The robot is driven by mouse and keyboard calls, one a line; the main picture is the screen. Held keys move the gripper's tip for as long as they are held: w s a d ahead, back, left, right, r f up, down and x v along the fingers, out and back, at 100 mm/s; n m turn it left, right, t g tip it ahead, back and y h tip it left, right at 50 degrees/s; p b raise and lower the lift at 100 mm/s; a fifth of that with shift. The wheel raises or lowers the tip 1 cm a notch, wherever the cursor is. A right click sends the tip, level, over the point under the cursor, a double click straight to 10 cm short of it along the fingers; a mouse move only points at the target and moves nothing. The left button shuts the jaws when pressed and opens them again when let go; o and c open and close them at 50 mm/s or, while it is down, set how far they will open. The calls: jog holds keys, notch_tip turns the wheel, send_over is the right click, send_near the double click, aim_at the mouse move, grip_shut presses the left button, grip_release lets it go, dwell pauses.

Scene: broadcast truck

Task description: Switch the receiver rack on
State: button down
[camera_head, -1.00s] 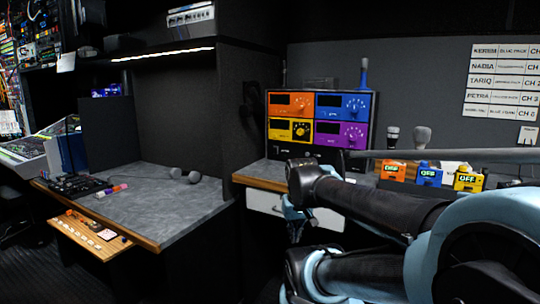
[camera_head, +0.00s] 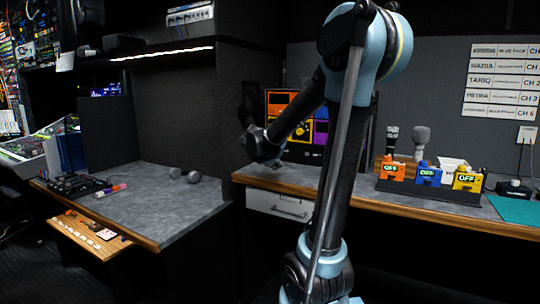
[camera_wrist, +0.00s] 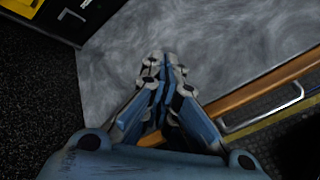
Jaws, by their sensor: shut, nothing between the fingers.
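The receiver rack (camera_head: 281,101) stands on the right-hand counter against the back wall. Its orange and purple units show in part in the head view; my raised arm hides much of the rest. In the wrist view only the rack's lower corner (camera_wrist: 60,18) shows at the top left, with a bit of a yellow unit. My gripper (camera_wrist: 161,60) is shut and empty, above the grey counter top in front of the rack and apart from it. In the head view the wrist end of my arm is just left of the rack.
The counter (camera_head: 350,193) has a wooden front edge with a drawer (camera_head: 280,204) below. To the right, a black tray (camera_head: 430,191) holds orange, blue and yellow packs reading OFF. Microphones (camera_head: 421,138) stand behind. A dark partition (camera_head: 232,110) is at the left.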

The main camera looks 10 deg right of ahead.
jog(key=w+a+n+t, duration=0.1)
jog(key=w+a+n, duration=0.1)
jog(key=w+n, duration=0.1)
jog(key=w+a+r+n+h, duration=0.1)
jog(key=w+a+n, duration=0.1)
jog(key=w+n, duration=0.1)
jog(key=w+a+n+t+h, duration=0.1)
jog(key=w+a+n, duration=0.2)
jog(key=w, duration=0.1)
jog(key=shift+r+t, duration=0.15)
jog(key=shift+t, duration=0.15)
jog(key=shift+w+a+n, duration=0.2)
jog(key=shift+a+n, duration=0.15)
jog(key=shift+n, duration=0.15)
jog(key=x, duration=0.9)
jog(key=shift+w+d+r, duration=0.15)
jog(key=shift+w+d, duration=0.05)
jog(key=shift+d, duration=0.15)
jog(key=shift+w+d+r, duration=0.3)
jog(key=shift+w+d, duration=0.1)
jog(key=shift+w, duration=0.2)
jog(key=shift+w+d+r, duration=0.25)
jog(key=shift+w+d, duration=0.2)
jog(key=shift+w, duration=0.15)
jog(key=shift+w+d+r, duration=0.3)
jog(key=shift+w, duration=0.15)
